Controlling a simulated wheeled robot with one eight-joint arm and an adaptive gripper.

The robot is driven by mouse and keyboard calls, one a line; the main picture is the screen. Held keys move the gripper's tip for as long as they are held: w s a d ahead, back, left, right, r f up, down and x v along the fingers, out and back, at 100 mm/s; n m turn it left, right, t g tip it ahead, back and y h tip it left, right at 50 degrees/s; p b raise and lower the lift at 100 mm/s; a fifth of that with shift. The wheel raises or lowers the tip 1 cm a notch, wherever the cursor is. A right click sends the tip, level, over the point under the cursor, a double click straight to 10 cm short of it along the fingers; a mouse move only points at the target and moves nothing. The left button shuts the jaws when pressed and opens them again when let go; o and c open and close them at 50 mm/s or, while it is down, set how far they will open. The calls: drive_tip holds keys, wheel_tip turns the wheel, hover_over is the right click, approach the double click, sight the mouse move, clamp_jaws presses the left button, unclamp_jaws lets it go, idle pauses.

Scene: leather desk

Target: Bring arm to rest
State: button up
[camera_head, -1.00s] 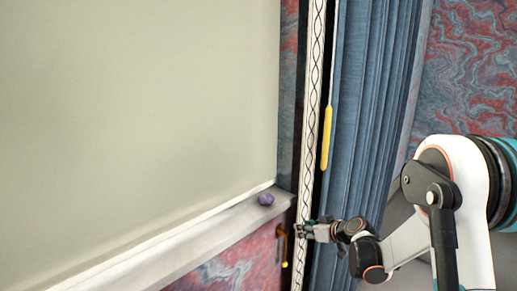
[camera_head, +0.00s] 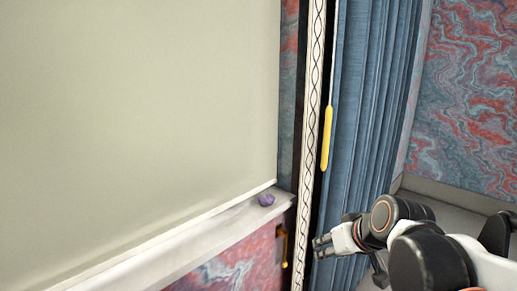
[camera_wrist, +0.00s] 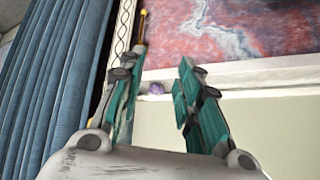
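My gripper (camera_head: 320,247) is low and right of centre in the head view, in front of the lower edge of the blue curtain. It points left towards the patterned white trim strip. In the wrist view my gripper (camera_wrist: 155,88) has its two teal-padded fingers apart, with nothing held between them. My arm reaches in from the lower right, bent, its links partly cut off by the frame.
A small purple object (camera_head: 266,199) lies on the white ledge (camera_head: 215,223) below the pale panel (camera_head: 140,100). A yellow handle (camera_head: 327,138) hangs by the blue curtain (camera_head: 365,110). A brass handle (camera_head: 283,246) is on the wall left of my gripper.

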drive_tip(key=s+d+f+m+h, duration=0.1)
drive_tip(key=s+d+m+h, duration=0.1)
drive_tip(key=s, duration=1.3)
drive_tip(key=shift+d+f, duration=0.4)
drive_tip(key=shift+d, duration=0.15)
idle(0.9)
